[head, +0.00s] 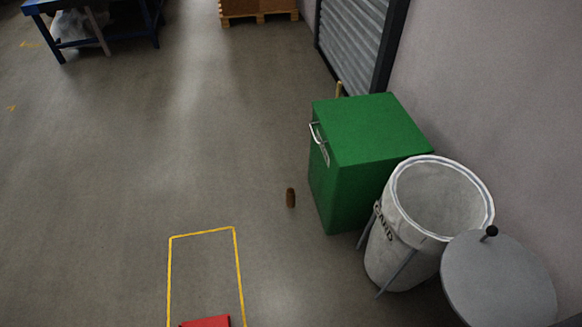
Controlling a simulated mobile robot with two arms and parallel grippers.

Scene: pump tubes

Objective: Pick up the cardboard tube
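A small brown cylinder (290,198), which looks like the cardboard tube, stands on the grey floor near the middle of the head view. It is just left of the green box, with a small gap of floor between them. Neither of my grippers shows in the head view.
A green box (345,190) with a metal handle stands right of the tube. A whitish bin (385,255) marked "CARD" and a round grey lid (498,285) are farther right. A yellow floor outline (203,233) holds a red object (207,322).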

